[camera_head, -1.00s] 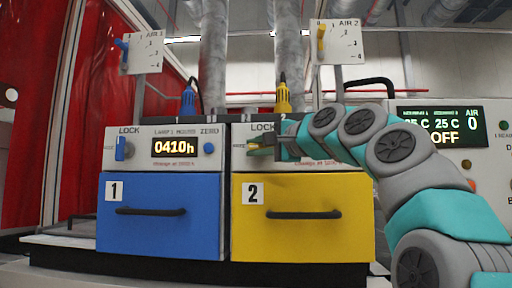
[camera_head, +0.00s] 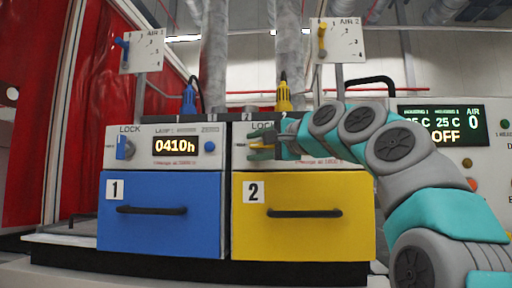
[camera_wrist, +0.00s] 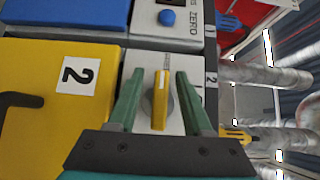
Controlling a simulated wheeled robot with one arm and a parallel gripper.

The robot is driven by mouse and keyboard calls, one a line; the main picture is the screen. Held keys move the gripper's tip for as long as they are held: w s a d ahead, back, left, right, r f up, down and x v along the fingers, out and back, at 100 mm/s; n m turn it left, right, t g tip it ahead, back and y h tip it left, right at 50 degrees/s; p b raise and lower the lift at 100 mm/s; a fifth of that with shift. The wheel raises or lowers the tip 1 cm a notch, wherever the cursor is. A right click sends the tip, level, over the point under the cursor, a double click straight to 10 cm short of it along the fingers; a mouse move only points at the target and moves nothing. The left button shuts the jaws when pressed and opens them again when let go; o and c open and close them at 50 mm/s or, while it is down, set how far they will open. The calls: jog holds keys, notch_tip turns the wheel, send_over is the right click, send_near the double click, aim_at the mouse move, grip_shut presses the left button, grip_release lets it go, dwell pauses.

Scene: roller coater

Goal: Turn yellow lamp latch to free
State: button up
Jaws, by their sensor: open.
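The yellow lamp latch (camera_wrist: 160,101) is a narrow handle on a grey round base on the light panel above the yellow drawer (camera_head: 304,235). In the wrist view it points along my fingers, toward the blue drawer side, so it lies sideways on the panel. My gripper (camera_wrist: 157,76) is open, with one green finger on each side of the latch and visible gaps to both. In the head view my gripper (camera_head: 262,147) is at the panel under the LOCK label and mostly hides the latch.
The blue drawer (camera_head: 160,240) stands at left, with its blue latch (camera_head: 124,147) upright and a display reading 0410h (camera_head: 175,146). The yellow drawer's handle (camera_head: 304,213) juts out below my gripper. A yellow lamp plug (camera_head: 283,98) stands above the panel. A control panel (camera_head: 445,125) is at right.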

jog(key=b+v, duration=0.1)
jog(key=v, duration=0.6)
jog(key=shift+s+d, duration=0.25)
jog(key=shift+s, duration=0.05)
dwell(0.4)
